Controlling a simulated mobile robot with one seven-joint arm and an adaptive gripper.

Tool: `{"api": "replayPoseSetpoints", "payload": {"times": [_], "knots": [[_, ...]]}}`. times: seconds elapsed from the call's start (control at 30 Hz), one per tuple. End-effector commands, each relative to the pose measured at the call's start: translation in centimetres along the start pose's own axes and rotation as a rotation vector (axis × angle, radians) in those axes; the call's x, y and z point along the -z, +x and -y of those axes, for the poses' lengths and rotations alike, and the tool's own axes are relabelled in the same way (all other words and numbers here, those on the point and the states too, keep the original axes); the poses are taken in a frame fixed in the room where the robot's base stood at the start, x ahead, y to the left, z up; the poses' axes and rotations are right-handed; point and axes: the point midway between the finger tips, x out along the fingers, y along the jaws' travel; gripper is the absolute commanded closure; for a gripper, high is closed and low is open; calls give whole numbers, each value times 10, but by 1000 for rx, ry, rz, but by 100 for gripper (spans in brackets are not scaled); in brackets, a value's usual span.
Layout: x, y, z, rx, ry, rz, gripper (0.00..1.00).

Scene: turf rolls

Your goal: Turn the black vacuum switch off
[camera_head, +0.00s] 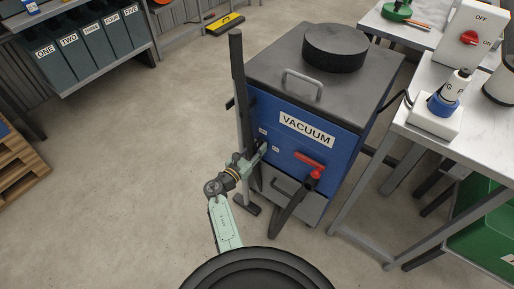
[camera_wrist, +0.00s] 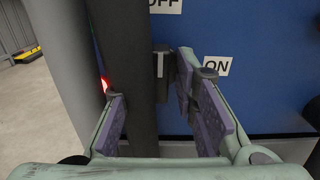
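The vacuum (camera_head: 305,150) is a box with a blue front and a grey top, labelled VACUUM. In the wrist view a small black switch (camera_wrist: 162,68) stands out from the blue front, below an OFF label (camera_wrist: 165,5) and left of an ON label (camera_wrist: 216,66). My gripper (camera_wrist: 152,92) is open in front of the panel, its right finger close beside the switch; contact cannot be told. A dark upright hose or pole (camera_wrist: 124,60) shows between the fingers, left of the switch. In the head view my gripper (camera_head: 262,149) hides the switch.
The black upright wand (camera_head: 237,65) stands along the vacuum's left edge. A red handle (camera_head: 308,160) sticks out of its front at right. A white table (camera_head: 425,125) with a red-knobbed switch box (camera_head: 468,40) stands at right.

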Motion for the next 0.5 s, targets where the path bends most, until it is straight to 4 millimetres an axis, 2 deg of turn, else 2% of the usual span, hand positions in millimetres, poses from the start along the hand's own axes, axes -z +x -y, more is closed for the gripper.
{"api": "replayPoseSetpoints", "payload": {"times": [0.33, 0.5], "knots": [[0, 0, 0, 0, 1, 0, 67], [0, -15, -1, -3, 2, 0, 67]]}}
